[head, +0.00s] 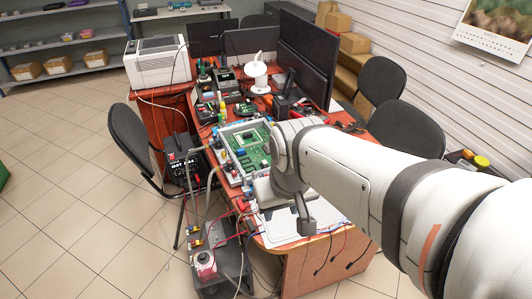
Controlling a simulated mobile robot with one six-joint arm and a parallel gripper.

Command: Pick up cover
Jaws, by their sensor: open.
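A flat white panel (285,232), which may be the cover, lies at the near end of the red-brown table. My arm and gripper hide part of it. My gripper (283,208) hangs over this panel, pointing down. It is open and nothing shows between its fingers. I cannot tell how far above the panel the fingertips are. Just beyond my gripper, an open light-grey case (226,153) with green circuit boards inside sits on the table, partly hidden by my arm.
Red and grey hoses run off the near left table edge to a dark unit (222,270) on the floor. Tools, monitors (308,62) and a white printer (157,64) crowd the far table. A black chair (130,140) stands left. The tiled floor at left is clear.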

